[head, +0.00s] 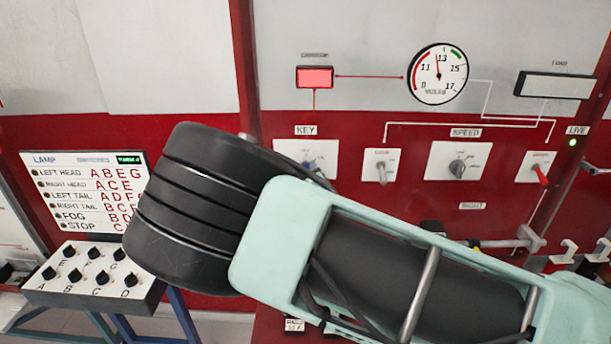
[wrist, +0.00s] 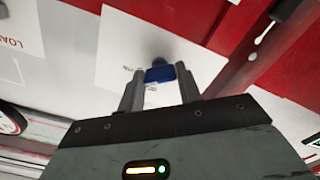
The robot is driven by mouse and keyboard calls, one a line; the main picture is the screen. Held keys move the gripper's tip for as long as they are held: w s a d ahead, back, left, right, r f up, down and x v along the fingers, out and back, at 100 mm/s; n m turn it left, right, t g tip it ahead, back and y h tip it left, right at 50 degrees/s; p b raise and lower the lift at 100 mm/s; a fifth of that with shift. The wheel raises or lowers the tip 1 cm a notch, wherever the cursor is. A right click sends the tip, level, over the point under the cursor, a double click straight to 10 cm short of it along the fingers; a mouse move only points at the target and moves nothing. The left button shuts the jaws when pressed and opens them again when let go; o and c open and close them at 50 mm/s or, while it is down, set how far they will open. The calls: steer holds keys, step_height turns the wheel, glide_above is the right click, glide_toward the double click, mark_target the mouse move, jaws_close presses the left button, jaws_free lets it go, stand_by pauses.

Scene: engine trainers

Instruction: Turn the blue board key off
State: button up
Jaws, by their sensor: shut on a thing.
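The blue key (wrist: 160,74) sticks out from a white plate (wrist: 112,55) in the wrist view. My gripper (wrist: 160,78) is shut on it, with one finger on each side of the blue handle. In the head view the white plate under the KEY label (head: 290,148) shows, with a small part of the blue key (head: 310,163). My own arm covers the area below and hides my gripper there. The on and off marks beside the key are too small to read.
A lit red lamp (head: 316,77) and a volts gauge (head: 438,74) reading about 13 are above. To the right are a lever switch (head: 381,171), a speed knob (head: 457,167) and a red lever (head: 541,174). A switch box (head: 92,279) stands at lower left.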

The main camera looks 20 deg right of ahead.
steer(key=n+b, duration=0.2)
steer(key=n, duration=0.3)
steer(key=shift+f, duration=0.1)
steer(key=n+b, duration=0.1)
steer(key=n, duration=0.4)
steer(key=shift+n+b, duration=0.3)
steer(key=shift+b, duration=0.05)
stand_by(0.4)
steer(key=o, duration=1)
